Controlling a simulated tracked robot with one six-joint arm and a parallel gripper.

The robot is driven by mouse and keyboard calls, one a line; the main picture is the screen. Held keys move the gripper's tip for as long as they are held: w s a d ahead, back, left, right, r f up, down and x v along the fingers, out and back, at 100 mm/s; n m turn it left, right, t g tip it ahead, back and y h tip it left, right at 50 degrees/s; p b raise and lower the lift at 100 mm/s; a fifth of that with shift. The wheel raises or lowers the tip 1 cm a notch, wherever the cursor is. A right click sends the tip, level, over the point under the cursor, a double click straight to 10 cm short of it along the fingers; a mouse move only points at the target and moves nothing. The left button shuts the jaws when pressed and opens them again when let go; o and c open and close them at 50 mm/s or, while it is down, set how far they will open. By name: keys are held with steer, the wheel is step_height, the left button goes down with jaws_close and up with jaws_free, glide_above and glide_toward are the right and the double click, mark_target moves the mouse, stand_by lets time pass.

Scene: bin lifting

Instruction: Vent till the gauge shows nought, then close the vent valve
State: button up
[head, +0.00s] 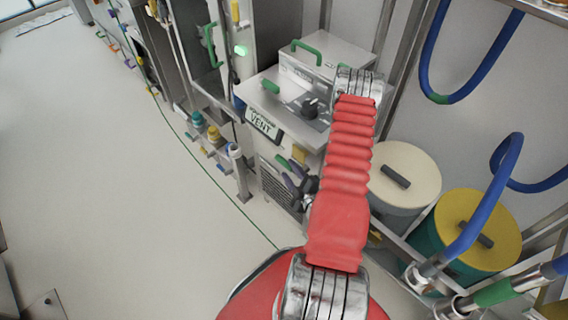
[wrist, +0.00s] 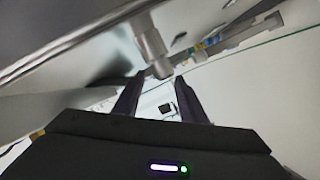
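A grey cabinet in the head view carries a sign reading VENT (head: 262,124) on its front upper edge. A black knob-like part (head: 310,107) stands on its top. I cannot make out a gauge reading or pick out the vent valve for sure. My gripper (head: 286,174) is in front of the cabinet below the sign, partly hidden by my red arm. In the wrist view my gripper (wrist: 160,78) has its two dark fingers apart. A grey metal cylinder (wrist: 150,45) lies just beyond the fingertips, its end near the gap. Whether they touch it is unclear.
A cream-lidded drum (head: 415,166) and a yellow-lidded drum (head: 466,221) stand right of my arm. Blue hoses (head: 487,205) hang at the right. A rail with bottles (head: 213,132) runs along the left of the cabinet. The pale floor (head: 110,190) at left is clear.

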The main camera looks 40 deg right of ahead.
mark_target(287, 168)
steer(key=shift+x, duration=2.75)
steer(key=shift+c, duration=0.7)
steer(key=shift+f, duration=0.1)
jaws_close()
